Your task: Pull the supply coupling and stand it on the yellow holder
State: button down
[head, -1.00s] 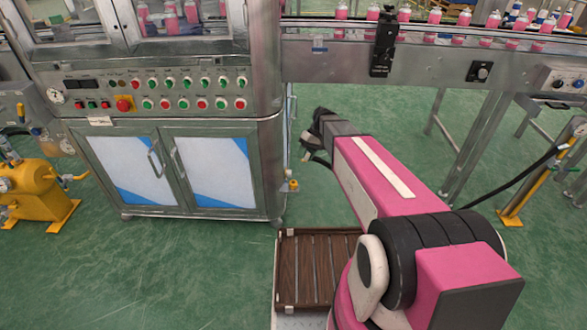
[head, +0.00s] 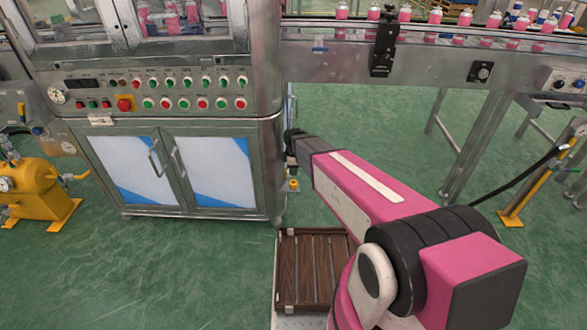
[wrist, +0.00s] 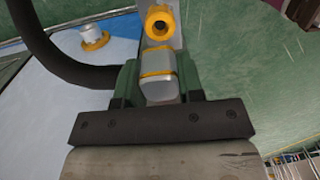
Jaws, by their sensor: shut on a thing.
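In the wrist view, my gripper (wrist: 160,92) is shut on the supply coupling (wrist: 158,64), a grey metal body with a yellow band held between two green fingers. A yellow holder (wrist: 160,22) with a round dark opening lies just beyond the coupling's far end. Whether they touch, I cannot tell. In the head view, my gripper (head: 291,163) is a small dark shape beside the cabinet's right side, just above the yellow holder (head: 293,185). The coupling cannot be made out there.
A thick black hose (wrist: 62,62) curves close to my gripper's left finger. A white fitting with a yellow collar (wrist: 94,39) is at upper left. The steel cabinet (head: 268,165) stands immediately left of my gripper. A brown slatted pallet (head: 312,268) lies on the floor in front.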

jog(key=shift+f, duration=2.6)
jog(key=shift+f, duration=0.45)
dwell(1.0)
jog(key=c, duration=0.7)
grip_release()
notch_tip(320, 180, up, 11)
jog(key=shift+f, duration=0.1)
jog(key=s+d+r+m, duration=0.3)
jog(key=s+d+m, duration=0.3)
jog(key=s+d+r+m, duration=0.3)
jog(key=s+d+m, duration=0.2)
jog(key=s+d, duration=0.1)
jog(key=s+d+r+m, duration=0.3)
jog(key=s+d+m, duration=0.3)
jog(key=d, duration=0.1)
jog(key=shift+s+r+m, duration=0.25)
jog(key=shift+s+m, duration=0.05)
